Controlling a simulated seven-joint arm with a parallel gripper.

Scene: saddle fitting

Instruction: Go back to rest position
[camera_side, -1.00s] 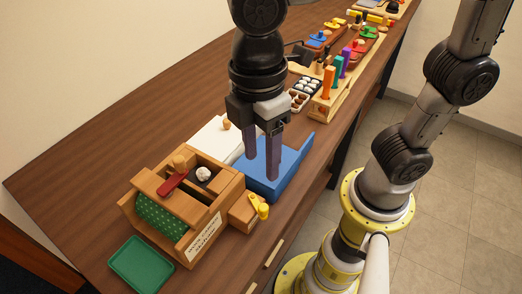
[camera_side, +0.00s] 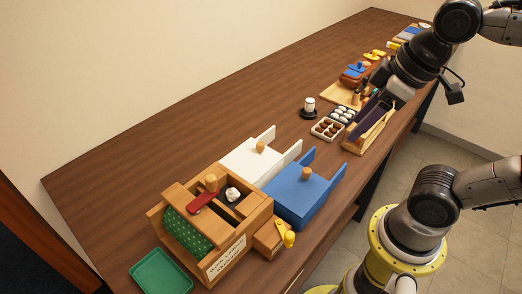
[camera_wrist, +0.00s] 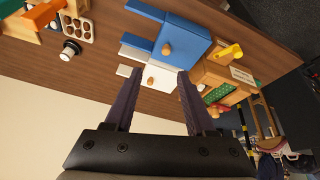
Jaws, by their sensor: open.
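My gripper (camera_side: 372,112) is raised over the far right part of the table, near the wooden rack, with its dark fingers apart. In the wrist view my gripper (camera_wrist: 156,88) shows two dark fingers spread wide with nothing between them. The blue saddle-like block (camera_side: 300,196) with a wooden knob sits on the table against the wooden box, and the white block (camera_side: 250,160) with a wooden knob sits behind it. In the wrist view the blue block (camera_wrist: 180,38) and the white block (camera_wrist: 150,72) lie beyond the fingertips, apart from them.
The wooden box (camera_side: 232,245) with a green patterned roll and red-handled piece stands at the near end, beside a green tray (camera_side: 160,274). Trays of brown and white pieces (camera_side: 326,128), a black-and-white knob (camera_side: 309,106) and a wooden rack (camera_side: 362,140) stand farther back. The table's left side is bare.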

